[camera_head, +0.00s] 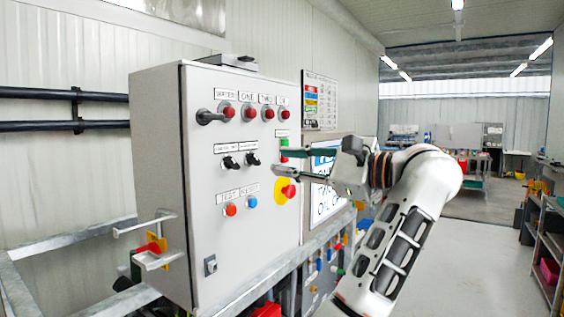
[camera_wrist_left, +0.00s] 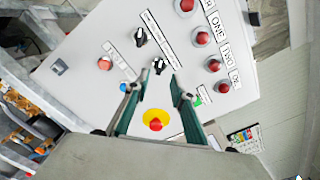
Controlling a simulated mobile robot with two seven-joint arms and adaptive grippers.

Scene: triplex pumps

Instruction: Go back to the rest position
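My left gripper (camera_head: 280,161) is in front of the grey control cabinet (camera_head: 160,110), near its right edge. Its two green-padded fingers are apart and nothing is between them. In the left wrist view the open fingers (camera_wrist_left: 156,86) point at the panel. The red emergency stop on its yellow plate (camera_wrist_left: 155,122) appears between them there. In the head view this stop (camera_head: 288,191) is just below the lower finger. Whether the fingers touch the panel cannot be told. My right gripper is in neither view.
The panel carries red lamps (camera_head: 250,112), black selector switches (camera_head: 252,159), and a red (camera_head: 231,210) and a blue button (camera_head: 252,202). A screen (camera_head: 325,200) is behind my gripper. Metal rails (camera_head: 75,238) run at the lower left. Open floor (camera_head: 490,260) lies right, before a shelf (camera_head: 548,240).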

